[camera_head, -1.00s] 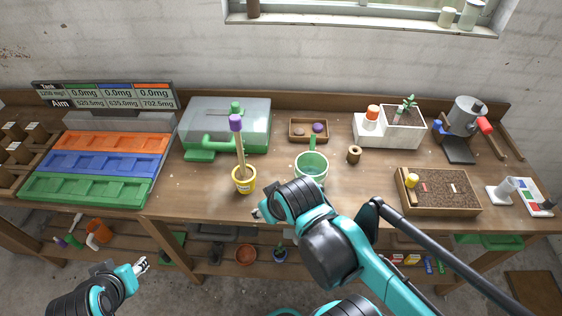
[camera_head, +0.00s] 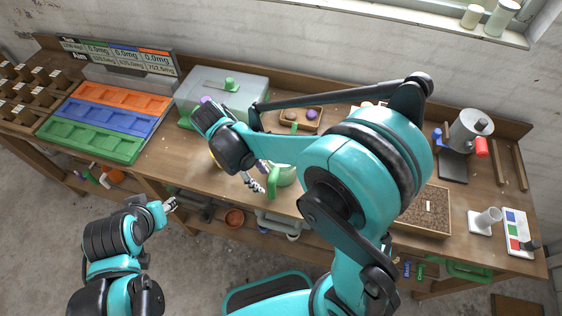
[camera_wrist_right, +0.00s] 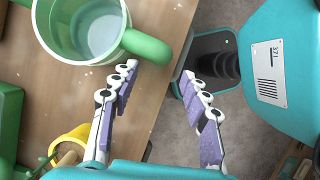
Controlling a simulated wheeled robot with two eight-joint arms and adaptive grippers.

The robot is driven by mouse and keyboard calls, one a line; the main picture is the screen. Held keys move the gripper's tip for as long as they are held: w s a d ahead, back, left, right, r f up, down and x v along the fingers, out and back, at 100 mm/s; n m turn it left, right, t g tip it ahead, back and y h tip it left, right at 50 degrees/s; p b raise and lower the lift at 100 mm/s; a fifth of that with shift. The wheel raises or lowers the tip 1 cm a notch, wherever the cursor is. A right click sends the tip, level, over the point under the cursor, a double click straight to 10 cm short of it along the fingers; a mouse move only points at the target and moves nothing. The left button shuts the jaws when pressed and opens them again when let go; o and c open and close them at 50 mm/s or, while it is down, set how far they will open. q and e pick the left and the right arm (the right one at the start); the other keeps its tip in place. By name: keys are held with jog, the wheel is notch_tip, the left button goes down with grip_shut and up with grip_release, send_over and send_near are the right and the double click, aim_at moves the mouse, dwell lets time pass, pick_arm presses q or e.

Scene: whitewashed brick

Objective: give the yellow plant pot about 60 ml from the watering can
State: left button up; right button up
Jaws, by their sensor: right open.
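The green watering can (camera_head: 285,176) stands on the bench, partly hidden behind my right arm. In the right wrist view the can (camera_wrist_right: 46,22) holds clear liquid, and its thick green handle points towards my fingers. My right gripper (camera_wrist_right: 158,72) is open and empty, its left fingertip close to the handle's end; I cannot tell if they touch. It also shows in the head view (camera_head: 256,183) by the bench's front edge. The yellow plant pot (camera_wrist_right: 70,146), with a wooden stick, is mostly hidden in the head view. My left gripper (camera_head: 170,205) is low, off the bench front, its opening unclear.
A clear-topped green box (camera_head: 240,91) stands behind. A small wooden tray (camera_head: 316,125) is at the back middle. Orange, blue and green trays (camera_head: 95,143) lie left. A soil tray (camera_head: 440,220) and a grey metal device (camera_head: 468,130) are right.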

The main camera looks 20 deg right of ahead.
aim_at(273, 192)
jog(key=b+x, duration=0.1)
jog(key=x, duration=0.3)
jog(key=shift+d+f, duration=0.1)
jog(key=shift+f, duration=0.1)
jog(key=b+x, duration=0.1)
jog(key=x, duration=0.4)
jog(key=shift+r, duration=0.1)
grip_shut()
